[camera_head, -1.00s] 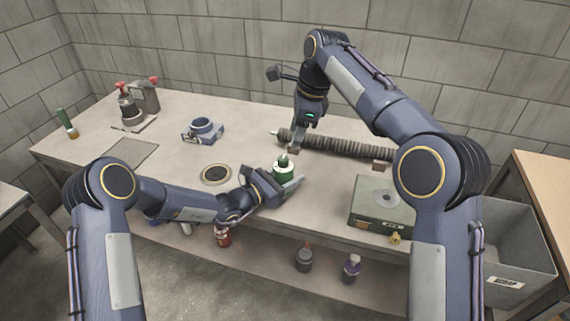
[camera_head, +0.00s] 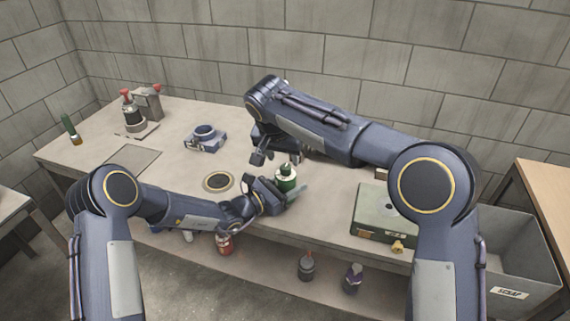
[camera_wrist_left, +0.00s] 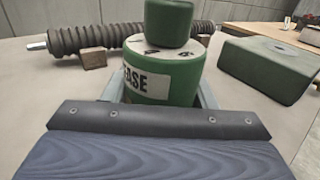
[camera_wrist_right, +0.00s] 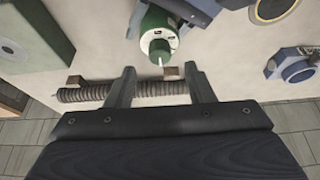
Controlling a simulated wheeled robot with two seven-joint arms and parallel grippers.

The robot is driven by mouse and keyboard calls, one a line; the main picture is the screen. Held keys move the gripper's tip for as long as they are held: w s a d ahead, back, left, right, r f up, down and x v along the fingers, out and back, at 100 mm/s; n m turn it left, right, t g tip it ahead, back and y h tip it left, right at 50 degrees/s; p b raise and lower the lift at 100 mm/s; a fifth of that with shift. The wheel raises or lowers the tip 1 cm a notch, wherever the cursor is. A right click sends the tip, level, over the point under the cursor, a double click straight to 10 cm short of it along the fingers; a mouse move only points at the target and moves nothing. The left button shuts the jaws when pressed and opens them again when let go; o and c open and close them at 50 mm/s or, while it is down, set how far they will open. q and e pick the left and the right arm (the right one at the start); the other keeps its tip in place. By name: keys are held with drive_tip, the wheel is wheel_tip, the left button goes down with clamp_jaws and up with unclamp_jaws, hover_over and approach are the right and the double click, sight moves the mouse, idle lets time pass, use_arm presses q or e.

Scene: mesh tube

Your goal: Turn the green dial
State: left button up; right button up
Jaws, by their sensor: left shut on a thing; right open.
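The green dial (camera_head: 286,173) stands upright on the table, in front of my right arm in the head view. The left wrist view shows its green body (camera_wrist_left: 160,75), a white face with dark marks, a label ending in "EASE" and a green knob (camera_wrist_left: 168,22) on top. My left gripper (camera_head: 284,192) is shut around the body. The right wrist view shows the dial (camera_wrist_right: 158,42) from above, beyond the fingertips. My right gripper (camera_wrist_right: 161,80) is open and empty, apart from the dial. In the head view it is up and left of the dial.
A ribbed tube (camera_wrist_left: 130,38) lies on a wooden block (camera_wrist_left: 92,58) behind the dial. A green box (camera_head: 385,212) stands at right, a blue clamp-like fixture (camera_head: 205,138) at left. A round ring (camera_head: 218,182) sits left of the dial. A scrap bin (camera_head: 515,255) is far right.

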sight(286, 166)
drive_tip(key=shift+x, duration=2.4)
drive_tip(key=c, duration=1)
